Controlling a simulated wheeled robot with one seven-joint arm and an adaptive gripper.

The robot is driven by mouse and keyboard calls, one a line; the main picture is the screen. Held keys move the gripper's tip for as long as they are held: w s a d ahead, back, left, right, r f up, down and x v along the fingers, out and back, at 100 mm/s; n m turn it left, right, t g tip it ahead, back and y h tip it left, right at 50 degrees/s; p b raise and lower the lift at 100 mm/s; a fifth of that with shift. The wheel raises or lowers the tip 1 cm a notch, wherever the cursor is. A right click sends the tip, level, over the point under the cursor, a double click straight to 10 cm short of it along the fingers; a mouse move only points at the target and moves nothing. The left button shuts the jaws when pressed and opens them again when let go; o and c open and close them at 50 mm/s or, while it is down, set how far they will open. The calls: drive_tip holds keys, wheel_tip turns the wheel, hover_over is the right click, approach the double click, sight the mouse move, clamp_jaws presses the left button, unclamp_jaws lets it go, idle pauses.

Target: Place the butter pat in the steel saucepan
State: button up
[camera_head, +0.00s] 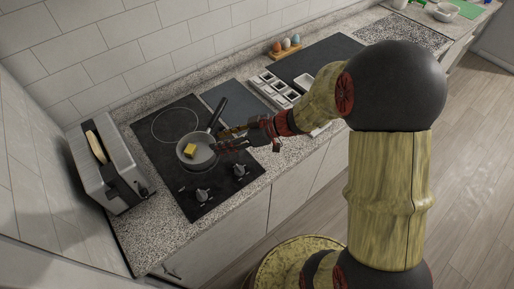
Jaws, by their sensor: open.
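The steel saucepan (200,161) stands on the black cooktop, its dark handle pointing up and to the right. The yellow butter pat (191,150) is inside the pan, toward its left side. My gripper (222,140) is open, just right of the butter pat, over the right part of the pan. It appears apart from the butter. The gripper and arm hide part of the pan's right rim.
A toaster (108,165) with bread stands left of the cooktop (170,180). A sectioned tray (274,88), dark boards (312,62) and an egg holder (286,50) lie to the right along the counter. The counter's front edge (215,207) is clear.

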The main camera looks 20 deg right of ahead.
drive_tip(key=s+a+r+m+g+h, duration=0.1)
drive_tip(key=s+r+m+g+h, duration=0.1)
drive_tip(key=s+r, duration=0.4)
drive_tip(key=s+r+m+g+h, duration=0.1)
drive_tip(key=s+r+m+h, duration=0.15)
drive_tip(key=s, duration=0.55)
drive_tip(key=s+d+r+m+t+h, duration=0.2)
drive_tip(key=s+d+r+m+h, duration=0.4)
drive_tip(key=s+d+r, duration=0.2)
drive_tip(key=shift+s+d+t, duration=0.2)
drive_tip(key=shift+d+t, duration=0.1)
drive_tip(key=shift+d, duration=0.25)
drive_tip(key=shift+o, duration=0.4)
idle(0.4)
